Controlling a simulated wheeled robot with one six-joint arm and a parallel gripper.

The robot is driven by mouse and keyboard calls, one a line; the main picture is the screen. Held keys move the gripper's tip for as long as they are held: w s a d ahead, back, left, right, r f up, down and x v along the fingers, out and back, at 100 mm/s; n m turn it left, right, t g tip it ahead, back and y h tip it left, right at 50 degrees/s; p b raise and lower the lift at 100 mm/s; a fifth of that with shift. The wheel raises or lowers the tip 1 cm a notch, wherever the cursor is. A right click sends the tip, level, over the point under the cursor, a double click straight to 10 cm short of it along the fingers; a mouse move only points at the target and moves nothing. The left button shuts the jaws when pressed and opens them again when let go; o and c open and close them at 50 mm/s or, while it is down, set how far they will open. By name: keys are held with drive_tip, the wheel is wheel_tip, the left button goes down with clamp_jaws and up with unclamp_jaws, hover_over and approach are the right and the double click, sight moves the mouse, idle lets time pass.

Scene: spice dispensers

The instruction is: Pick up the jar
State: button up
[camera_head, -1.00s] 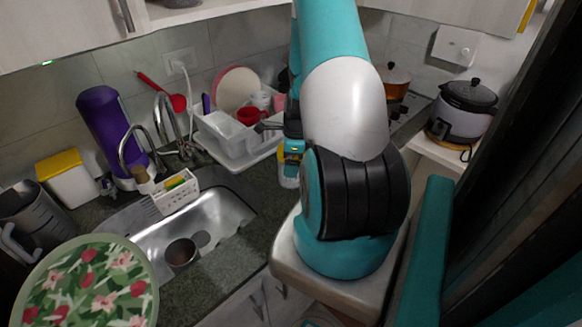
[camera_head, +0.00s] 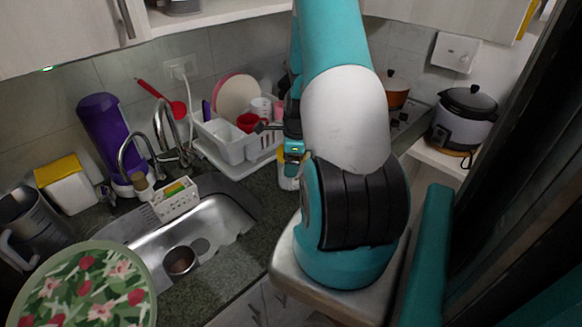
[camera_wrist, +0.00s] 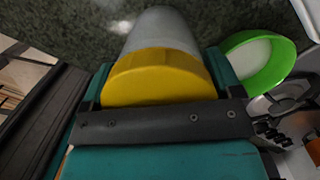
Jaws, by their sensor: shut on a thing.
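The jar (camera_wrist: 157,78) has a yellow lid and a pale grey body in the wrist view. Its lid faces the camera and its body points away toward the dark speckled counter. My gripper (camera_wrist: 158,62) is shut on it, with a teal and black finger on each side of the lid. In the head view the jar (camera_head: 287,181) shows only in part below my gripper (camera_head: 291,160), beside my arm. I cannot tell whether its base touches the counter.
A white dish rack (camera_head: 236,146) stands left of my gripper, and the sink (camera_head: 215,228) is nearer. A rice cooker (camera_head: 462,120) is at the right. A green-rimmed round thing (camera_wrist: 284,78) lies close right of the jar in the wrist view.

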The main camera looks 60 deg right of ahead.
wheel_tip(320, 180, up, 18)
drive_tip(key=b, duration=0.3)
drive_tip(key=shift+a, duration=0.15)
